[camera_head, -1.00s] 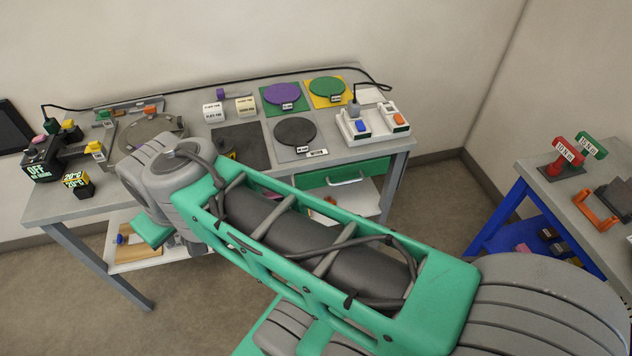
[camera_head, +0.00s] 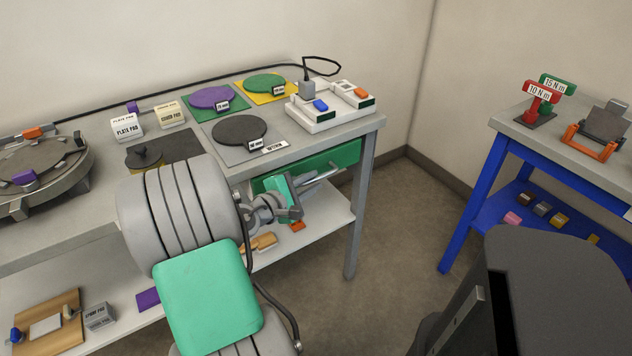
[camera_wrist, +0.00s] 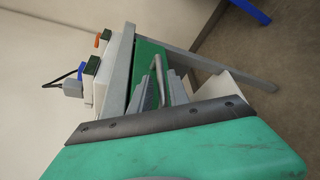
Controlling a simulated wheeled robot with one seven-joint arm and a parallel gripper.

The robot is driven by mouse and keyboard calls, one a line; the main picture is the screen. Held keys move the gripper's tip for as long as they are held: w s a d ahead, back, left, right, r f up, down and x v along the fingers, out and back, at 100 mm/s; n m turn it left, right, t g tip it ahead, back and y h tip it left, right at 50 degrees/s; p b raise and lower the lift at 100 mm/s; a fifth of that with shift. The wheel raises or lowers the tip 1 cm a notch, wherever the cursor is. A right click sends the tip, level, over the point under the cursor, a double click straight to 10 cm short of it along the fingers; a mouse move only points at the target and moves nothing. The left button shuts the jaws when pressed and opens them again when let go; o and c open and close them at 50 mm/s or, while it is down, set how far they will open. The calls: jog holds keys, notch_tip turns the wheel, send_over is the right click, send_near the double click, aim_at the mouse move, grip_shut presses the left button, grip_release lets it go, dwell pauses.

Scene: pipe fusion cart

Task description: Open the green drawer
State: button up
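The green drawer (camera_head: 346,155) sits under the grey tabletop at the right end of the bench. It looks closed, with its front close under the table edge. Its grey bar handle (camera_head: 322,179) sticks out from the front. In the wrist view the green front (camera_wrist: 150,54) and the handle (camera_wrist: 159,80) show ahead of my gripper (camera_wrist: 160,95). The two grey fingers are apart, one to each side of the lower part of the handle. I cannot tell whether they touch it. In the head view my gripper (camera_head: 293,198) is at the drawer front, partly hidden by my wrist.
On the bench (camera_head: 370,122) above the drawer stands a white box (camera_head: 330,108) with coloured switches. A lower shelf (camera_head: 335,222) holds small items. A blue-legged table (camera_head: 480,195) stands to the right. The floor between is clear.

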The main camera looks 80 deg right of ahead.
aim_at(317, 179)
jog(key=x, duration=0.5)
jog(key=shift+a, duration=0.1)
jog(key=shift+c, duration=0.4)
grip_shut()
dwell(0.8)
